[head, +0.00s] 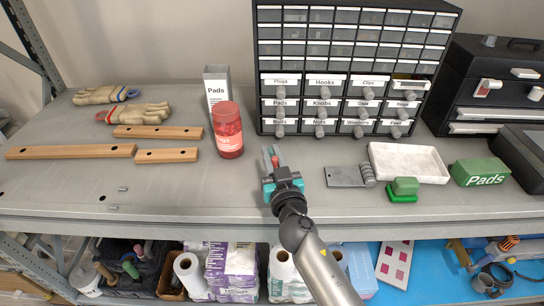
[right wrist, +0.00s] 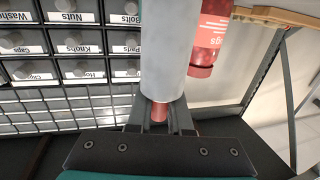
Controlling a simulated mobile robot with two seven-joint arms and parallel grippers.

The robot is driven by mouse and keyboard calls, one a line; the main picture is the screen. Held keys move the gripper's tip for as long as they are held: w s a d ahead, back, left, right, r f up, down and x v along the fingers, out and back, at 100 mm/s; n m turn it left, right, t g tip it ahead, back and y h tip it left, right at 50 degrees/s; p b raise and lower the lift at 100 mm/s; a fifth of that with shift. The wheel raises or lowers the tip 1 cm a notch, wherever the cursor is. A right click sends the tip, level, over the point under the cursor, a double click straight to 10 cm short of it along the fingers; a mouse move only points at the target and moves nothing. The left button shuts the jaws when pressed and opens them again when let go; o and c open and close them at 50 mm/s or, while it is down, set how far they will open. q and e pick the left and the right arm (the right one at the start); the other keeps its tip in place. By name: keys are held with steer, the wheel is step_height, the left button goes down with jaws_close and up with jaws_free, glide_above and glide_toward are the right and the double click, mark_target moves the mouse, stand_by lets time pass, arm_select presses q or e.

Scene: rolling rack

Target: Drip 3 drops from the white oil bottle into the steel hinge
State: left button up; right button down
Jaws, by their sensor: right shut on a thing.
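My right gripper (head: 273,163) is over the front middle of the bench, shut on the white oil bottle. In the right wrist view the pale bottle body (right wrist: 165,50) extends away from the fingers, its red tip (right wrist: 159,111) between them. In the head view the red tip (head: 275,160) shows between the fingers; the body is mostly hidden. I cannot tell if its base touches the bench. The steel hinge (head: 344,177) lies flat to the right of the gripper, apart from it, its ribbed knuckles (head: 368,175) at the right end. My left gripper is not in view.
A red jar (head: 228,130) and a Pads box (head: 215,88) stand behind left. A drawer cabinet (head: 345,62) stands behind. A white tray (head: 438,176), green sponge (head: 404,186) and green Pads box (head: 480,171) lie right of the hinge. Bench between gripper and hinge is clear.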

arm_select(q)
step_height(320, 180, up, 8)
steer(key=p, duration=0.6)
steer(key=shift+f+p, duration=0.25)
steer(key=shift+p, duration=0.15)
arm_select(e)
step_height(320, 180, up, 17)
steer(key=shift+r, duration=0.2)
